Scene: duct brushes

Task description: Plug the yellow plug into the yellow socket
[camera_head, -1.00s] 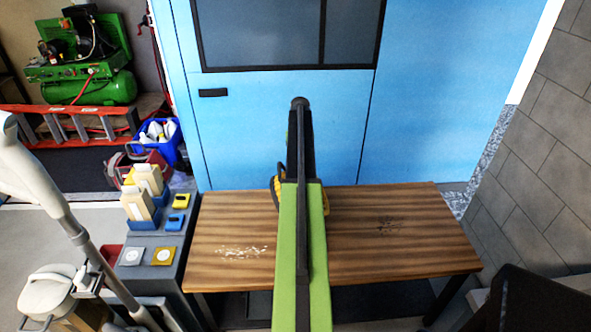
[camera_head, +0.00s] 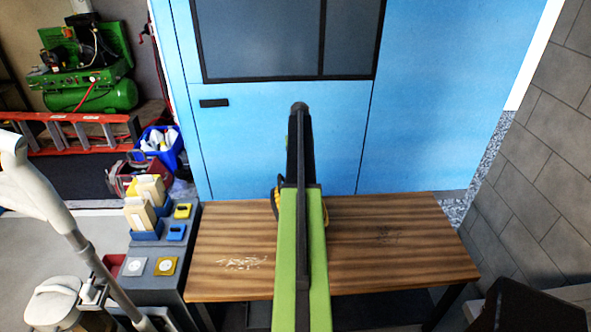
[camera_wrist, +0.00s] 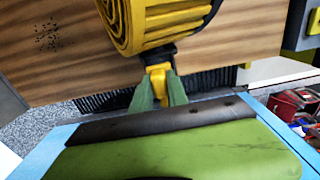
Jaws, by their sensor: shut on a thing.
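My gripper (camera_wrist: 159,91) is shut on a yellow plug (camera_wrist: 157,76), with its two green fingers on either side of it. Just beyond the plug, in the wrist view, is a round ribbed yellow body with black parts (camera_wrist: 150,20). A yellow square plate with a pale round centre (camera_head: 165,266), which looks like the yellow socket, lies at the front of the grey stand at left. My gripper is well to its right and farther back.
The grey stand (camera_head: 148,283) also bears a white plate (camera_head: 133,266), a yellow block (camera_head: 182,211), a blue block (camera_head: 176,232) and cream boxes in blue trays. The wooden table (camera_head: 400,255) is largely clear, with pale shavings at left. A blue cabinet (camera_head: 270,130) stands behind it.

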